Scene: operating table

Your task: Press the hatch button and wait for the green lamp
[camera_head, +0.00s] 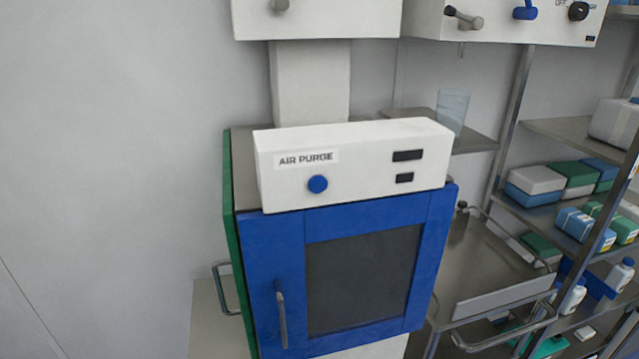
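A white control box (370,188) labelled "AIR PURGE" sits on top of the hatch. A round blue button (317,184) is on its front, below the label. Two dark rectangular windows, an upper one (407,156) and a smaller lower one (404,178), are at the right of the box; neither shows green light. The hatch door (273,265) is blue with a dark glass pane (362,280) and a vertical metal handle (281,318); it looks shut. Neither of my grippers is in view.
A green side panel (233,250) with a metal handle (224,288) is at the hatch's left. A steel cart (480,262) stands right of it, before shelves (570,128) with boxes and bottles. White units with knobs hang above. The left wall area is clear.

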